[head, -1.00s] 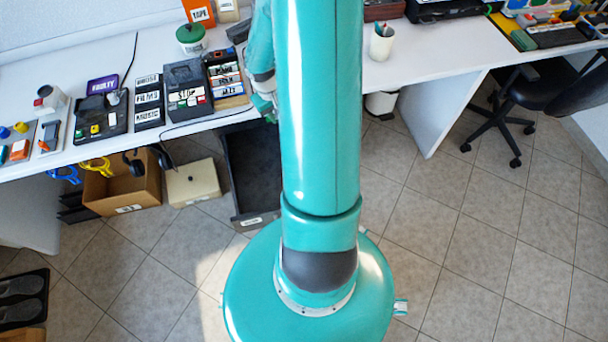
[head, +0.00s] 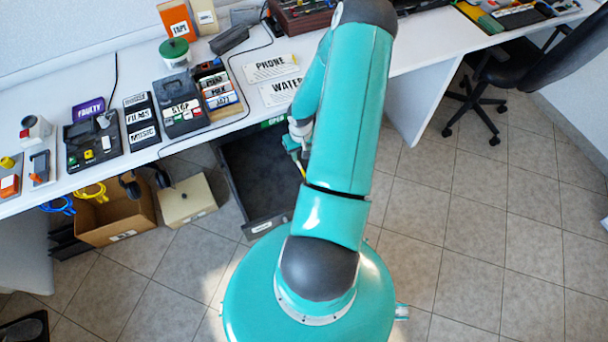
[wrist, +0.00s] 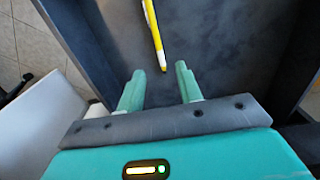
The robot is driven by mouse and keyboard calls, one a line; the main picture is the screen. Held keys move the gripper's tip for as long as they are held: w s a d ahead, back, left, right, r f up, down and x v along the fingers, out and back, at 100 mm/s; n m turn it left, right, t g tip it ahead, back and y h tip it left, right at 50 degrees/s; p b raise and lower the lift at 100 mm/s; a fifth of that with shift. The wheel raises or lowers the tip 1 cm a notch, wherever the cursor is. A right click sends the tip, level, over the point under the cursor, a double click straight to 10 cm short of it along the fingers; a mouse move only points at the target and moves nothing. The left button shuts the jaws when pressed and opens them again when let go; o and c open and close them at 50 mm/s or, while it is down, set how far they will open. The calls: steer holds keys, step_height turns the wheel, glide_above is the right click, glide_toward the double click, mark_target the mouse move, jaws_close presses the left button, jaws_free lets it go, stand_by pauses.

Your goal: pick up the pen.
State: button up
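The pen (wrist: 155,37) is yellow with a pale part along its side. In the wrist view it lies inside the dark open drawer (wrist: 84,38), just beyond my fingertips, with one end pointing towards the gap between them. Its far end is cut off by the top edge of that view. My gripper (wrist: 160,70) is open, its two green fingers apart with nothing between them. In the head view the pen (head: 302,171) shows as a small yellow strip beside my gripper (head: 298,158), over the drawer (head: 237,188); my arm partly covers that area.
The white desk (head: 235,138) overhangs the drawer. On it lie the PHONE card (head: 270,67), the WATER card (head: 281,92) and a STOP-labelled device (head: 180,106). A cardboard box (head: 125,215) and a cream box (head: 187,203) stand left of the drawer.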

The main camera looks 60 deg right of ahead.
mark_target(302, 170)
step_height(302, 170, down, 4)
steer(key=f, duration=0.4)
steer(key=shift+s+f, duration=0.2)
steer(key=shift+f, duration=0.2)
jaws_close()
